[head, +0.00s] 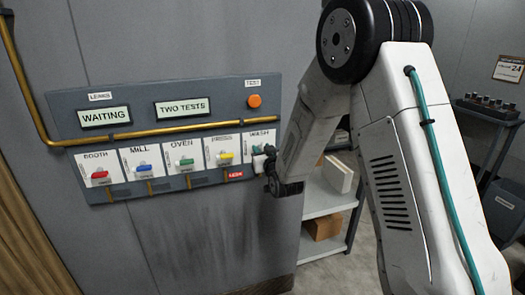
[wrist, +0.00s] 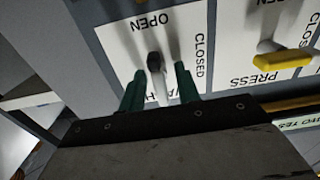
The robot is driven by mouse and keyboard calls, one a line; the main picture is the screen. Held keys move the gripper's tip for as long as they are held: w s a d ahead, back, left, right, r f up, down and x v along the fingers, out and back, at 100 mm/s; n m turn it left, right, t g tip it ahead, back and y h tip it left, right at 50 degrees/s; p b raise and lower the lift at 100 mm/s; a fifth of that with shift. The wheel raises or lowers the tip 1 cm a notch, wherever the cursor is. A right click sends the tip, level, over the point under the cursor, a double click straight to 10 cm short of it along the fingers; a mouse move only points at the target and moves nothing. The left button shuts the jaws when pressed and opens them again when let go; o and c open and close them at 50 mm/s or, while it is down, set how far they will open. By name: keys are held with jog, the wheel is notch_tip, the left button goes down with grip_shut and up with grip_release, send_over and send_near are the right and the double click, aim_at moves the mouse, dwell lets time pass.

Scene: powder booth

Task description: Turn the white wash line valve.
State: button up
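The white wash line valve has a pale lever (wrist: 160,90) with a dark knob or hub at one end, on a white card marked OPEN and CLOSED in the wrist view. The lever lies between the two teal fingers of my gripper (wrist: 160,88), with a small gap on each side. My gripper is open around it; contact cannot be told. In the head view my gripper (head: 263,159) is at the wash card (head: 261,137), the rightmost on the panel, and largely hides the valve.
The panel (head: 190,113) also holds red (head: 100,175), blue (head: 143,167), green (head: 185,162) and yellow (head: 225,155) valves. The yellow lever (wrist: 283,61) is close by in the wrist view. A brass pipe (head: 150,134) crosses the panel. Displays read WAITING and TWO TESTS. Shelves (head: 325,203) stand right.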

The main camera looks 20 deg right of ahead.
jog(key=s, duration=0.7)
jog(key=shift+s, duration=0.4)
jog(key=shift+f, duration=0.1)
